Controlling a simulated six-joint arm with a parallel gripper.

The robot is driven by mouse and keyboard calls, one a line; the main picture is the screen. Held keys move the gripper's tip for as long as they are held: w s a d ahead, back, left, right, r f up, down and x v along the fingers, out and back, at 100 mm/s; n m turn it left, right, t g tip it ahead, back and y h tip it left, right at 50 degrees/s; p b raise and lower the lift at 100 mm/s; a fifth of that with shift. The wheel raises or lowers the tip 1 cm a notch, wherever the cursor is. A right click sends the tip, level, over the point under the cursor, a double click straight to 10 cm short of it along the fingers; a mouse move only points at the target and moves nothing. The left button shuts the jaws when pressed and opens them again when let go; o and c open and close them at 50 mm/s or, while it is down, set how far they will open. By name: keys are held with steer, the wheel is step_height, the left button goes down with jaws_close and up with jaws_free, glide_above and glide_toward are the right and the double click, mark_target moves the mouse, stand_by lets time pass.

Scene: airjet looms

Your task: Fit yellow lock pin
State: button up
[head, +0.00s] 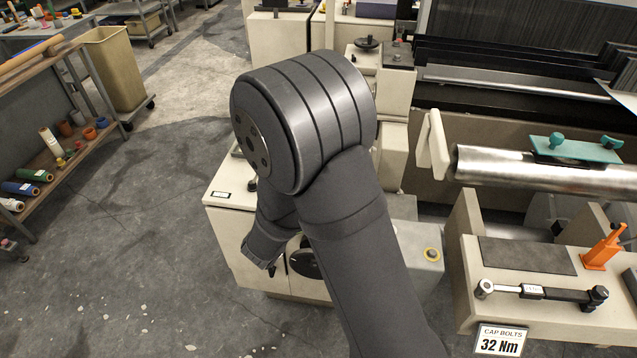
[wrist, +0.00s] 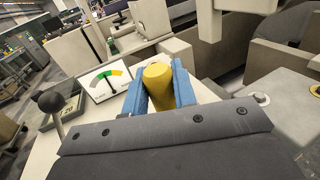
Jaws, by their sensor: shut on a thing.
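The yellow lock pin (wrist: 158,88) stands between the two blue fingers of my gripper (wrist: 160,76) in the wrist view. The fingers are shut on it from both sides, and its rounded end shows. Its far end is hidden, so I cannot tell whether it is in a hole. In the head view my own dark arm hides the gripper and the pin.
In the wrist view a dial gauge (wrist: 108,82) and a black-knobbed lever (wrist: 50,103) stand left of the gripper. In the head view a torque wrench (head: 540,292) and an orange tool (head: 603,247) are on the right-hand ledge. Open floor lies at left.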

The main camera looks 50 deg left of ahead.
steer(key=shift+f, duration=4.7)
steer(key=o, duration=1.1)
steer(key=v, duration=1.7)
steer(key=shift+s+d+f, duration=0.1)
steer(key=shift+s+d, duration=0.05)
steer(key=shift+s, duration=0.05)
steer(key=x, duration=1.7)
steer(key=shift+w, duration=0.2)
steer(key=shift+s, duration=0.1)
